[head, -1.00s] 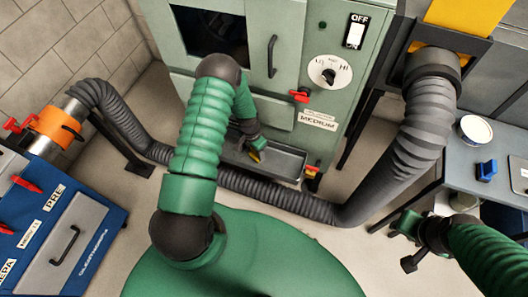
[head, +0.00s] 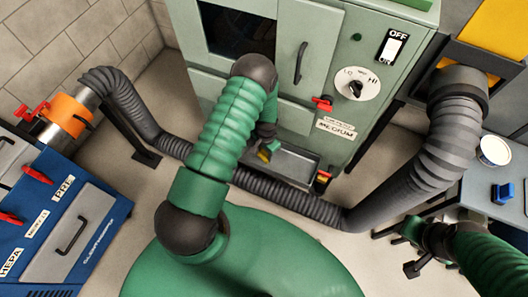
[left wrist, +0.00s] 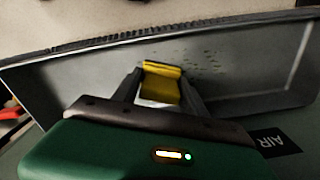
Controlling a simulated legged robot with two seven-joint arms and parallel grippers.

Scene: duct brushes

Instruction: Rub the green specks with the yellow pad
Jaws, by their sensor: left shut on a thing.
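The yellow pad (left wrist: 161,86) is between the two dark fingers of my left gripper (left wrist: 158,92), which is shut on it. In the head view my left gripper (head: 267,148) is at the grey tray (head: 300,162) low on the green cabinet, with a bit of yellow at its tip. Small dark greenish specks (left wrist: 207,62) lie on the tray surface, just beyond and right of the pad in the left wrist view. I cannot tell whether the pad touches the tray. My right gripper (head: 408,246) is off at the lower right, away from the tray; its jaws are unclear.
A ribbed grey hose (head: 285,203) runs in front of the tray, close under my left arm. A blue unit (head: 60,215) stands left. A table (head: 485,182) at right bears a white tub (head: 494,151) and a blue item (head: 502,194).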

